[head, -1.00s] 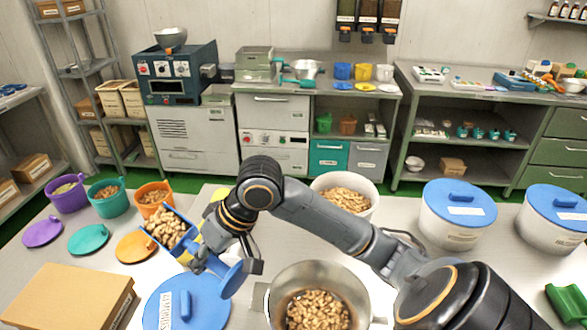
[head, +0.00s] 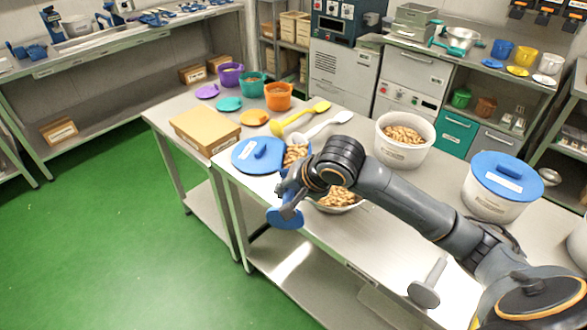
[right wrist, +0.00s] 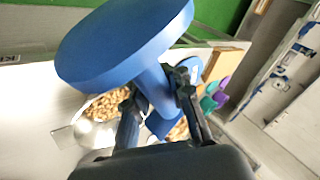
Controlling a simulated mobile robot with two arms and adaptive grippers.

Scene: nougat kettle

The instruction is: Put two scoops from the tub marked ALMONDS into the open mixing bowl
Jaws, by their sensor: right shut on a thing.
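My right gripper (head: 287,196) is shut on the handle of the blue scoop (head: 285,218). The scoop's handle and round end fill much of the right wrist view (right wrist: 125,45). Nuts (head: 295,155) show in the scoop's pan, just beyond the gripper. The open metal mixing bowl (head: 345,208) stands at the table's front edge, partly behind my right arm, with nuts inside; it also shows in the right wrist view (right wrist: 95,134). The open white tub (head: 402,155) of nuts stands behind it; its label is unreadable. My left gripper is out of view.
A blue lid (head: 250,160) lies left of the bowl, near a cardboard box (head: 205,130). A blue-lidded tub (head: 498,190) stands right. Green floor (head: 110,235) is clear at left.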

